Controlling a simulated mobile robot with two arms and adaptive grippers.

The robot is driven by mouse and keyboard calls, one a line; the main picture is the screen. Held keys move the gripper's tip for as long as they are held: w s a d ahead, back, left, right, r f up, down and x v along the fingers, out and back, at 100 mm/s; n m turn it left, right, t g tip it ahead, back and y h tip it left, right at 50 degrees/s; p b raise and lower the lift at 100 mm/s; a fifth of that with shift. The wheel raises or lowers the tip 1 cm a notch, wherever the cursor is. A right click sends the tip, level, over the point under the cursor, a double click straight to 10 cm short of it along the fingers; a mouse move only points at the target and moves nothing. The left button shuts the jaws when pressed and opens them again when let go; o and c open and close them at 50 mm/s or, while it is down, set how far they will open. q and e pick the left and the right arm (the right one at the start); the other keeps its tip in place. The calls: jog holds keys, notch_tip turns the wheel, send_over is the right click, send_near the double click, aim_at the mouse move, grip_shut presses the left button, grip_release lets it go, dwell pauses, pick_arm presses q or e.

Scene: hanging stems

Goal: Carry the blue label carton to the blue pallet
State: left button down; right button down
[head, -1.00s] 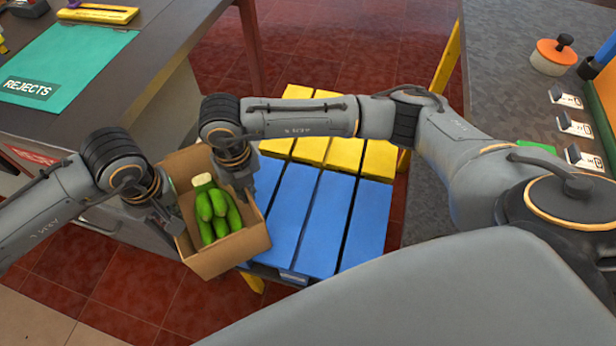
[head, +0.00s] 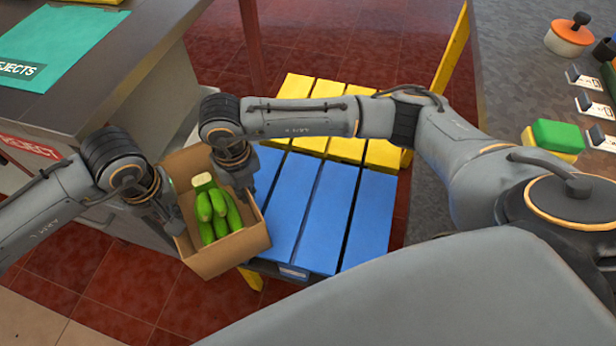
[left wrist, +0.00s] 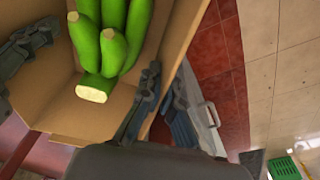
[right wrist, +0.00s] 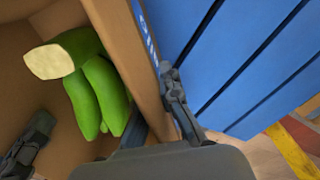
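An open brown carton (head: 222,258) with several green bananas (head: 214,212) inside is held between my two grippers, tilted in the head view. My left gripper (head: 165,212) is closed on its left wall; the left wrist view shows fingers on both sides of the cardboard (left wrist: 168,50). My right gripper (head: 238,185) is closed on the opposite wall, also pinched between fingers in the right wrist view (right wrist: 125,50).
A yellow pallet (head: 380,153) lies behind the blue one. A grey table with a teal REJECTS mat (head: 60,45) stands at left. A dark bench at right carries an orange pot (head: 568,38) and a green-yellow sponge block (head: 555,137). Red tiled floor is open in front.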

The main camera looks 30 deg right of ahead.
pick_arm(q)
jog(key=c, duration=1.5)
grip_release()
pick_arm(e)
jog(key=c, duration=1.5)
grip_release()
jog(key=shift+f, duration=0.1)
pick_arm(q)
jog(key=r, duration=0.7)
jog(key=shift+s+a+r, duration=0.1)
jog(key=shift+s+r, duration=0.15)
jog(key=shift+s, duration=0.15)
jog(key=shift+s+r, duration=0.1)
jog(key=shift+r, duration=0.1)
pick_arm(e)
notch_tip(320, 180, up, 8)
jog(key=shift+r, duration=0.1)
